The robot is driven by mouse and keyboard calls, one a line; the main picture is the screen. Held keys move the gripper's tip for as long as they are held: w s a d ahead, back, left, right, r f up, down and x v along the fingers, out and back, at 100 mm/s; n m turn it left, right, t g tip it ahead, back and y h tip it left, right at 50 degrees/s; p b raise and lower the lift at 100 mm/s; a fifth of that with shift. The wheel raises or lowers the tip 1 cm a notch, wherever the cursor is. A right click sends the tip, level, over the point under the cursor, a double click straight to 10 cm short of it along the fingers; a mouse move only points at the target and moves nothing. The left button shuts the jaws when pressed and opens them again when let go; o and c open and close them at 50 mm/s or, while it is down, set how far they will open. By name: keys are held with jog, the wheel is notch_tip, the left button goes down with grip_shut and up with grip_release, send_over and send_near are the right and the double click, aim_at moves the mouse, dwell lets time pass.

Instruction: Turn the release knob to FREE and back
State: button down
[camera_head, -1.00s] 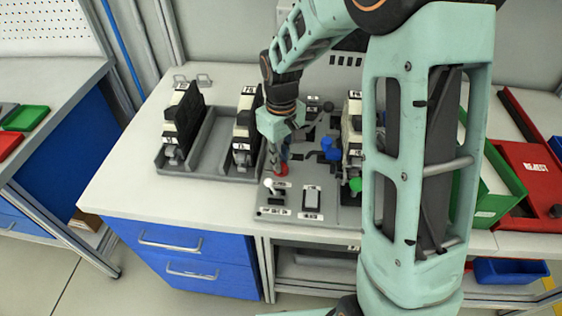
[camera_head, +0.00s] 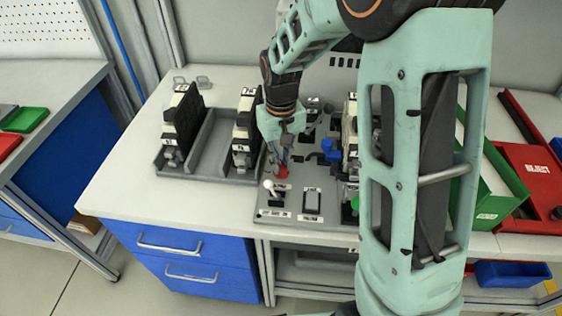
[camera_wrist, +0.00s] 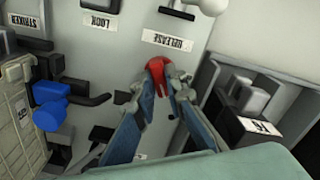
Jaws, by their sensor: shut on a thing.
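The red release knob (camera_wrist: 155,68) sits on a grey panel beside a white label reading RELEASE (camera_wrist: 167,41). It also shows low in front of my wrist in the head view (camera_head: 283,174). My gripper (camera_wrist: 161,88) is shut on the red knob, with one blue-grey finger on each side of it. In the head view my gripper (camera_head: 278,160) reaches down to the knob from above. Part of the knob is hidden by the fingertips. I see no FREE mark that I can read.
A white-knobbed lever (camera_head: 269,185) and a rocker switch (camera_head: 312,201) stand in front of the knob. A blue knob (camera_wrist: 48,116) is on the same panel. A grey rack (camera_head: 212,140) with dark units stands left. My arm hides the panel's right side.

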aim_at(281, 164)
jog(key=c, duration=2)
grip_release()
jog(key=shift+o, duration=0.2)
notch_tip(281, 164, up, 12)
